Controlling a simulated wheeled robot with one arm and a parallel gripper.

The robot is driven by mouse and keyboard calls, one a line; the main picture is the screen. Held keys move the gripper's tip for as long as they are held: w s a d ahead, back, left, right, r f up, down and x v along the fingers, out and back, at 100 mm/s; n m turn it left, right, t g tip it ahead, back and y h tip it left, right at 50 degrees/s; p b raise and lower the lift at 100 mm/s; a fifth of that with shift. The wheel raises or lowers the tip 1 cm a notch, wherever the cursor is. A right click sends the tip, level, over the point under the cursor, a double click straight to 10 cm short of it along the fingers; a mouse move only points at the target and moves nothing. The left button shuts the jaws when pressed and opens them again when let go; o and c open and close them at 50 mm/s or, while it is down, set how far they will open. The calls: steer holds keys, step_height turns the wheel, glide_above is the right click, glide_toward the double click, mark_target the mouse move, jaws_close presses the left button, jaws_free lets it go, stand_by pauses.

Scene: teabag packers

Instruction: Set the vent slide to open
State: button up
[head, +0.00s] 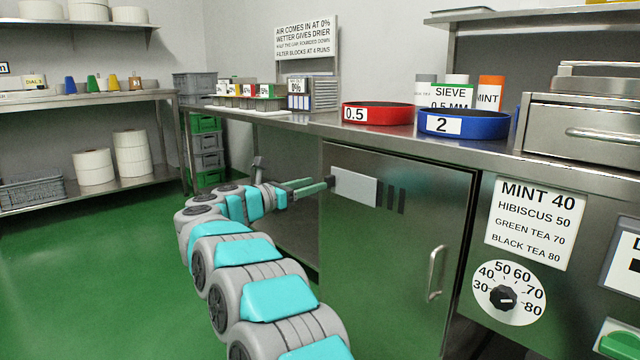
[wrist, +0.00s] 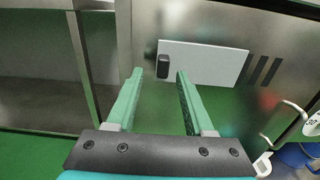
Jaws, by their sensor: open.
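The vent slide is a pale flat plate (head: 358,188) on the steel cabinet door, with a small dark knob at its left end. Dark vent slots (head: 391,199) show uncovered just right of the plate. In the wrist view the plate (wrist: 210,63) and the slots (wrist: 265,70) show again, and the knob (wrist: 163,67) appears between my fingertips. My gripper (head: 324,184) is open at the plate's left end, its green fingers pointing at the door. My gripper (wrist: 160,75) looks empty; I cannot tell whether the fingers touch the knob.
The cabinet door (head: 345,270) has a vertical handle (head: 436,273) at lower right. A dial (head: 508,298) sits further right below a sign. Above, the counter holds a red sieve ring (head: 385,114) and a blue one (head: 470,125). Green floor (head: 90,270) is clear at left.

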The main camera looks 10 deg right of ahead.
steer(key=shift+v, duration=1.7)
